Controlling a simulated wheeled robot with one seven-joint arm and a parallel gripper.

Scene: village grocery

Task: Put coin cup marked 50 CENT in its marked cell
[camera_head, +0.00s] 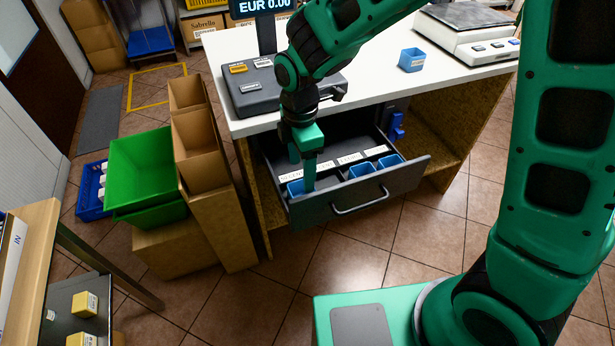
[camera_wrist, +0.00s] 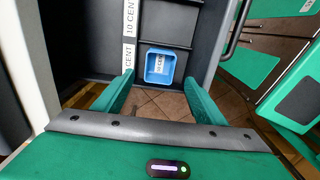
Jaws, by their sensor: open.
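My gripper (camera_head: 309,188) is open and points down over the left end of the open cash drawer (camera_head: 345,205). A blue coin cup (camera_head: 294,188) stands in the leftmost front cell, partly hidden by the gripper. In the wrist view this cup (camera_wrist: 160,66) appears just beyond and between the two open fingers (camera_wrist: 159,84); the label inside it is too small to read. A label strip (camera_wrist: 129,52) beside it reads "10 CENT" for the neighbouring cell, which looks empty. Two more blue cups (camera_head: 362,170) (camera_head: 390,160) stand in cells at the right.
Another blue cup (camera_head: 411,60) stands on the white counter (camera_head: 375,85), its marking unreadable. A scale (camera_head: 470,35) and a dark cash register (camera_head: 285,92) are also on the counter. Cardboard boxes (camera_head: 200,150) and a green crate (camera_head: 150,165) stand left of the drawer.

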